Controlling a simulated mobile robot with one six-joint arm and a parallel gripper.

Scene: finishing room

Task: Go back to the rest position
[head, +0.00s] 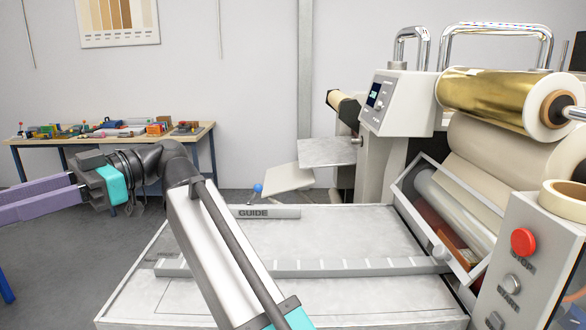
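My gripper (38,197) is at the left edge of the head view, with two purple fingers pointing left. The fingertips are cut off by the frame edge, so whether it is open or shut does not show. No held object is visible. My arm reaches up from the bottom middle and bends left, with the gripper out over the grey floor, in front of the workbench (95,135).
A laminating machine (405,105) with a gold foil roll (495,92) stands at the right. Its feed table (345,235) with a guide bar (268,212) lies beyond and beside my arm. A red stop button (523,242) is on the right panel. Tools cover the workbench.

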